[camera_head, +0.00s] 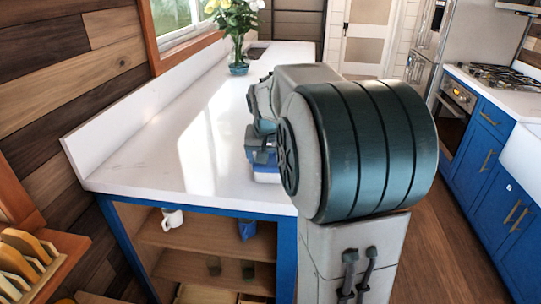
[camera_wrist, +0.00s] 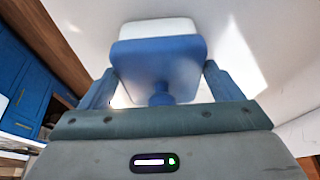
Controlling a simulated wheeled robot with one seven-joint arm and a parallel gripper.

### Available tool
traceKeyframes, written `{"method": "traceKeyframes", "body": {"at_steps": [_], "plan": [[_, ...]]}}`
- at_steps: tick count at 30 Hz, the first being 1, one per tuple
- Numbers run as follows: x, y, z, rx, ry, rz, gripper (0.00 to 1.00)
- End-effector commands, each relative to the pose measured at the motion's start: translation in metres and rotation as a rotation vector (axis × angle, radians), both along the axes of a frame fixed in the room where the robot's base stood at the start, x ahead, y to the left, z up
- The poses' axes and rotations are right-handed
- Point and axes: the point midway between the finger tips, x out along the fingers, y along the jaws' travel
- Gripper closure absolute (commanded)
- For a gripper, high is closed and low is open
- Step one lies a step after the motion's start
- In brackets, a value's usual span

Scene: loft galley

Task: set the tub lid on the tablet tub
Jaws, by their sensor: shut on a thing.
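The tub lid (camera_wrist: 157,58) is a blue plate with a round blue knob, seen in the wrist view. My gripper (camera_wrist: 160,78) has one finger at each side of the lid and is shut on it. The white tablet tub (camera_wrist: 158,29) shows just beyond the lid, lined up with it. I cannot tell whether the lid touches the tub's rim. In the head view my arm hides most of this. Only a white part of the tub (camera_head: 267,178) shows below my gripper (camera_head: 262,150), on the counter.
The white counter (camera_head: 150,150) is clear to the left of the tub. A flower vase (camera_head: 238,66) stands at its far end. Below are open shelves with a white mug (camera_head: 172,219) and a blue item (camera_head: 247,229). A rack of boards (camera_head: 25,258) is at lower left.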

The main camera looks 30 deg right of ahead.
Motion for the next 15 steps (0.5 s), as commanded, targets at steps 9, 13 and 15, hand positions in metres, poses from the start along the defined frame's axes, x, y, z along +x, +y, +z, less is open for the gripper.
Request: {"method": "traceKeyframes", "body": {"at_steps": [9,13,15], "plan": [[0.0000,0.0000,-0.0074,0.000,0.000,0.000,0.36],[0.0000,0.0000,-0.0071,0.000,0.000,0.000,0.36],[0.0000,0.0000,-0.0071,0.000,0.000,0.000,0.00]]}}
